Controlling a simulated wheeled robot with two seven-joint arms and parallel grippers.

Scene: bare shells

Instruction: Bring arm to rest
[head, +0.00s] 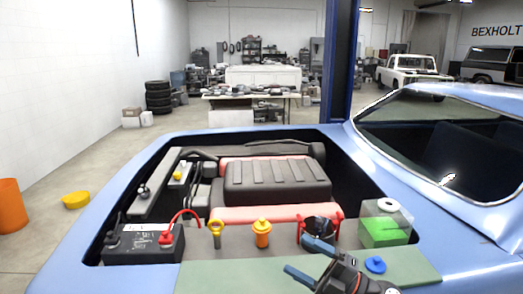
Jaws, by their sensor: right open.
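My right gripper (298,254) comes in from the bottom edge, right of centre. Its two blue-tipped fingers stand apart with nothing between them, over the front of the open engine bay of a blue car (91,234). A dark funnel-like cup (320,225) in a red holder is just behind the upper finger; I cannot tell whether they touch. A blue cap (375,265) lies on the green mat (225,277), right of the gripper. My left gripper does not show.
A black battery (140,246) with a red cable sits front left in the bay. A yellow ring-topped piece (216,230), an orange cap (262,233) and a green-filled reservoir (384,230) stand along the front. A blue post (340,62) rises behind the car.

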